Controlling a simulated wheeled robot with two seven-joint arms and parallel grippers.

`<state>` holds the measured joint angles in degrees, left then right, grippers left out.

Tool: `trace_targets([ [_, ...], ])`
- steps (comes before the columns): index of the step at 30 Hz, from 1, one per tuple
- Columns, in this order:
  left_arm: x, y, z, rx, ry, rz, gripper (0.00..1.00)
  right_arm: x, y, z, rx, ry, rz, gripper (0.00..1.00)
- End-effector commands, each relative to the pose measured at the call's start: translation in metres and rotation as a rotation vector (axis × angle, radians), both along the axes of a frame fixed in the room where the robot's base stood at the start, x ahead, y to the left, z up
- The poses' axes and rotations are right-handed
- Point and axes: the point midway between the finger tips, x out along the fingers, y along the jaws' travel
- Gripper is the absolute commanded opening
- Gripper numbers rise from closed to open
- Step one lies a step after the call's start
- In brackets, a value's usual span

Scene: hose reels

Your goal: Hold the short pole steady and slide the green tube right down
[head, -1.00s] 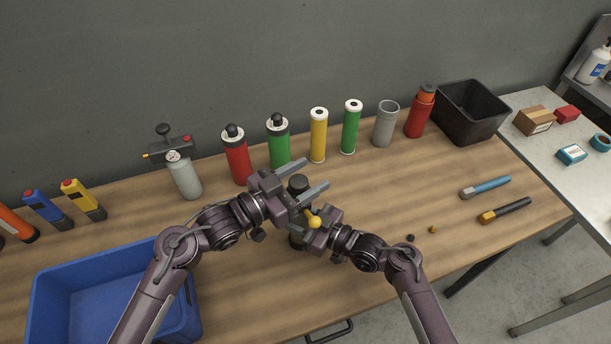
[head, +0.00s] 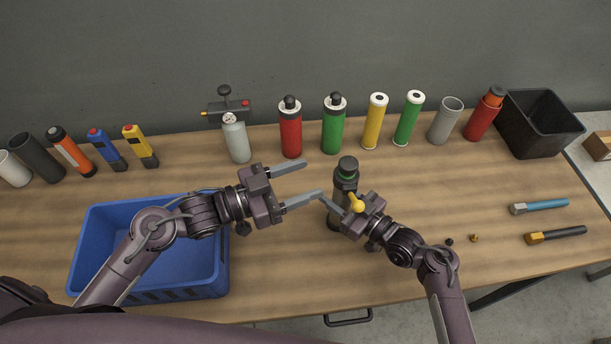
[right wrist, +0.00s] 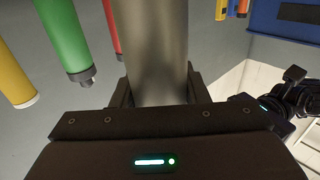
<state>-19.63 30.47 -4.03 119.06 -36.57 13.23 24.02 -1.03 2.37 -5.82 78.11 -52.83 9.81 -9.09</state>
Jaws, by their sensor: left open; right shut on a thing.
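A short dark grey pole (head: 346,179) with a black cap stands near the middle of the table. My right gripper (head: 337,207) is shut on it at its lower part; in the right wrist view the pole's grey shaft (right wrist: 157,50) fills the space between the fingers. My left gripper (head: 312,179) is open and empty, just left of the pole and apart from it. A green tube (head: 408,119) with white ends stands upright in the back row. A green bottle (head: 333,128) with a black cap stands left of it. The pole's foot is partly hidden.
A yellow tube (head: 375,122), a red bottle (head: 291,132) and a grey open cup (head: 445,122) share the back row. A blue crate (head: 85,236) lies under my left arm. Two tools, one blue-handled (head: 541,206), lie at the right. The table right of the pole is mostly clear.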

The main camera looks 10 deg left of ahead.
Motion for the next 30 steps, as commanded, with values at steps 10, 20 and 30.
trace_targets([
  [10, 0.0, 0.0, 0.0, 0.0, 0.0, 0.0, 0.57, 0.0, 0.0, 0.0, 0.0, 0.0, 0.0, 0.63],
  [20, 0.0, 0.0, 0.0, 0.0, 0.0, 0.0, 0.57, -0.001, -0.002, 0.0, -0.001, 0.001, 0.0, 0.66],
  [30, 0.0, 0.0, 0.0, 0.0, 0.0, 0.0, 0.57, -0.032, -0.05, -0.001, -0.005, 0.001, 0.0, 0.66],
])
